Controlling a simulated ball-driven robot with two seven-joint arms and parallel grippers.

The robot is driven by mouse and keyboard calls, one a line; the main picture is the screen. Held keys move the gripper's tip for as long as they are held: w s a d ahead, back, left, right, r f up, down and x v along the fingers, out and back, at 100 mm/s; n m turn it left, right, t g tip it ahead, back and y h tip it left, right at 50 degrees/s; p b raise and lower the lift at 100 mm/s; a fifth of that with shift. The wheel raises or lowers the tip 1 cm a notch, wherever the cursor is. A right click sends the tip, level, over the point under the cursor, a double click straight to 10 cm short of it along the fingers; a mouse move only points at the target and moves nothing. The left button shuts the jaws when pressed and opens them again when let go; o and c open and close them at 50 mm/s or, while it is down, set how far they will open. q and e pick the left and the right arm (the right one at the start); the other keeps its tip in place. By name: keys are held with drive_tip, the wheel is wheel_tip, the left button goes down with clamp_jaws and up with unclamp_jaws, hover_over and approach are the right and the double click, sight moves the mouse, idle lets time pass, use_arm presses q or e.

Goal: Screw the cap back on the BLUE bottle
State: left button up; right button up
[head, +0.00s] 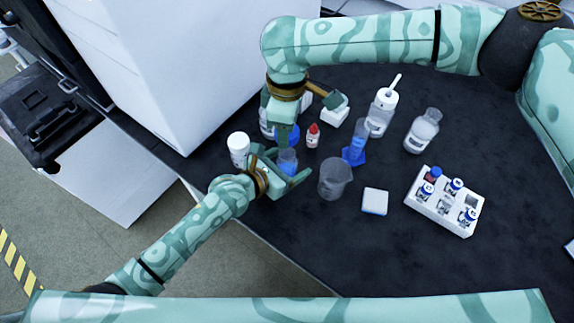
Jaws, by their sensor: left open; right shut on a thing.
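The blue bottle (287,161), clear with blue liquid, stands upright near the table's left edge. My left gripper (287,176) is open at it, fingers near its lower body; I cannot tell whether they touch it. My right gripper (287,124) is above and just behind the bottle, pointing down, shut on a blue cap (293,134). The cap is partly hidden by the fingers. From this angle I cannot tell the gap between cap and bottle mouth.
Close by stand a white-capped bottle (238,149), a red-capped dropper bottle (313,136), an empty beaker (335,178) and a blue-based cylinder (357,144). A vial rack (444,205) and a white-blue pad (374,202) are to the right. The front of the dark table is clear.

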use_arm(q)
drive_tip(key=shift+w+d+f, duration=0.2)
drive_tip(key=shift+w+d, duration=0.2)
drive_tip(key=c, duration=1.5)
use_arm(e)
hover_over(288, 151)
drive_tip(key=s, duration=0.1)
drive_tip(key=shift+s+a+f, duration=0.1)
drive_tip(key=shift+f, duration=1.15)
drive_tip(key=shift+s+f, duration=0.1)
drive_tip(key=shift+f, duration=1.1)
drive_tip(key=shift+f, duration=0.1)
drive_tip(key=shift+f, duration=0.8)
drive_tip(key=shift+f, duration=0.4)
use_arm(q)
drive_tip(key=shift+s+d+r, duration=0.1)
drive_tip(key=shift+r, duration=0.05)
use_arm(e)
drive_tip(key=shift+s+f, duration=0.15)
drive_tip(key=shift+f, duration=0.4)
